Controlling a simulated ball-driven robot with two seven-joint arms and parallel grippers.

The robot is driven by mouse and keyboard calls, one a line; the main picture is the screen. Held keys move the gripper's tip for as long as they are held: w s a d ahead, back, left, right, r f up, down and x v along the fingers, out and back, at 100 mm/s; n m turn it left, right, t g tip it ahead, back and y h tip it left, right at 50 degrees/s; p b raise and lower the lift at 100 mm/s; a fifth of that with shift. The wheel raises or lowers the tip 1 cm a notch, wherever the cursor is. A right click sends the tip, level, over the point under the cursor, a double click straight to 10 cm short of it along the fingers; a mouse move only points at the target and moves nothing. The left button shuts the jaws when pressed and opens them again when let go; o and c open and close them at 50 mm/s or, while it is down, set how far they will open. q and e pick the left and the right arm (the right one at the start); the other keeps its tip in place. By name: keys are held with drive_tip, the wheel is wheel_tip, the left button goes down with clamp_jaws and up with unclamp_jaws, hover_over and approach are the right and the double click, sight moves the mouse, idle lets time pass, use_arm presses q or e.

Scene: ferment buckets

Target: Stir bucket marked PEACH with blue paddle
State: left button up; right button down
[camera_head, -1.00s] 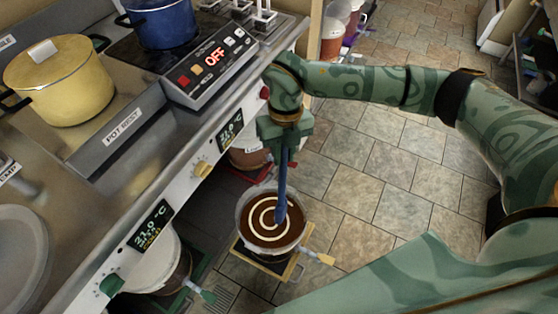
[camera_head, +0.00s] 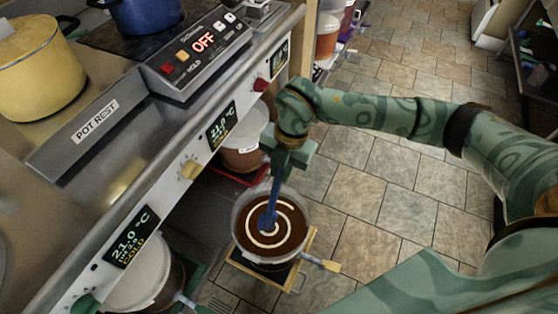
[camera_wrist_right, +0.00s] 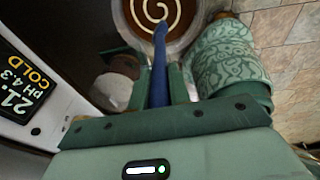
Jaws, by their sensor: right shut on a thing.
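The blue paddle (camera_head: 273,197) is held in my right gripper (camera_head: 286,158), which is shut on its shaft. The paddle points down, and its lower end meets the brown surface in an open bucket (camera_head: 236,228). A pale spiral shows on that surface. In the right wrist view, the blue paddle (camera_wrist_right: 160,62) runs between the fingers of my right gripper (camera_wrist_right: 162,88) toward the same bucket (camera_wrist_right: 190,42). No PEACH marking is readable on any bucket.
The open bucket stands on a yellow-framed base (camera_head: 306,243) on the tiled floor. Other buckets stand under the counter, one behind (camera_head: 240,158) and one in front (camera_head: 145,275). The counter edge with displays runs close on the left.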

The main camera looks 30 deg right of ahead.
use_arm(q)
drive_tip(key=f+b, duration=0.1)
drive_tip(key=s+f+b, duration=0.1)
drive_tip(key=b, duration=0.1)
drive_tip(key=shift+s+f, duration=0.3)
drive_tip(key=shift+f, duration=0.1)
use_arm(e)
wheel_tip(320, 180, down, 11)
drive_tip(key=shift+r, duration=0.15)
use_arm(q)
drive_tip(key=shift+a, duration=0.1)
